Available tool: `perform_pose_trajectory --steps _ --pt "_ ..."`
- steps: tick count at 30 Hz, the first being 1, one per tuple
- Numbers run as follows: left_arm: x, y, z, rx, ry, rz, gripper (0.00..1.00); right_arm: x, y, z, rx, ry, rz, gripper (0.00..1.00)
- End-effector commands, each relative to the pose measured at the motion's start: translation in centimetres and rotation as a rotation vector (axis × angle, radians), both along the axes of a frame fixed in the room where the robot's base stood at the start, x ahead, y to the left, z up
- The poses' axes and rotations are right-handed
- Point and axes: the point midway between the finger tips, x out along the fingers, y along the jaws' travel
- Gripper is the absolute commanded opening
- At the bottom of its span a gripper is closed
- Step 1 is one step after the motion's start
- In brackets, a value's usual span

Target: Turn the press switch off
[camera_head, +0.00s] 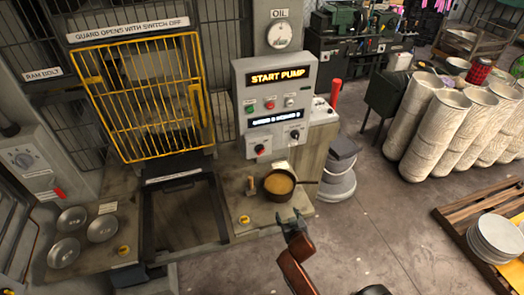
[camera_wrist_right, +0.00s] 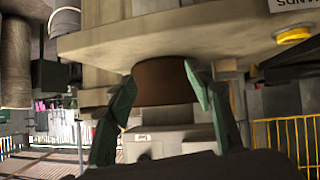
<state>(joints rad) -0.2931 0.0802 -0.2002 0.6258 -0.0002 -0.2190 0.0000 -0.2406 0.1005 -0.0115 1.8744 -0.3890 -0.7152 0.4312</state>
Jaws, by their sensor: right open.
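A grey control panel (camera_head: 241,78) stands at centre in the head view, with a lit "START PUMP" display (camera_head: 278,76). It has a row of small buttons with a red one (camera_head: 270,104), and two knobs below, a left one (camera_head: 260,149) and a right one (camera_head: 294,133). Which control is the press switch, and its setting, I cannot tell. My right gripper (camera_head: 297,229) is open, low in front of the bench and below the panel, apart from it. In the wrist view its green fingers (camera_wrist_right: 160,115) straddle the view of a brown pan (camera_wrist_right: 165,80); contact is unclear. I cannot make out my left gripper.
The pan (camera_head: 279,186) of yellowish liquid sits on the bench ledge (camera_head: 240,220). A yellow guard (camera_head: 150,95) stands left of the panel, under a sign (camera_head: 128,28) reading "GUARD OPENS WITH SWITCH OFF". A red lever (camera_head: 334,93) sticks up at right.

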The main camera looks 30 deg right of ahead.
Motion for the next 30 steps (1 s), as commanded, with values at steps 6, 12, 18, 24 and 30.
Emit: perform_pose_trajectory --steps 6,12,18,24,30 --pt "-1.5 0.1 1.1 0.001 0.02 0.004 0.4 6.9 -0.4 8.7 -0.027 -0.263 0.013 0.48" --pt "-1.5 0.1 2.1 0.001 0.019 0.004 0.4 12.0 0.9 16.7 -0.032 -0.487 0.076 0.48" --pt "-1.2 0.1 2.5 0.002 0.015 0.003 0.4 14.3 1.9 19.8 -0.028 -0.573 0.119 0.48" --pt "-0.7 0.1 2.8 0.001 0.009 0.002 0.4 17.1 1.3 19.9 -0.028 -0.574 0.12 0.48" --pt "-0.7 0.1 2.9 0.001 0.009 0.002 0.4 19.9 0.6 19.8 -0.028 -0.574 0.119 0.48"
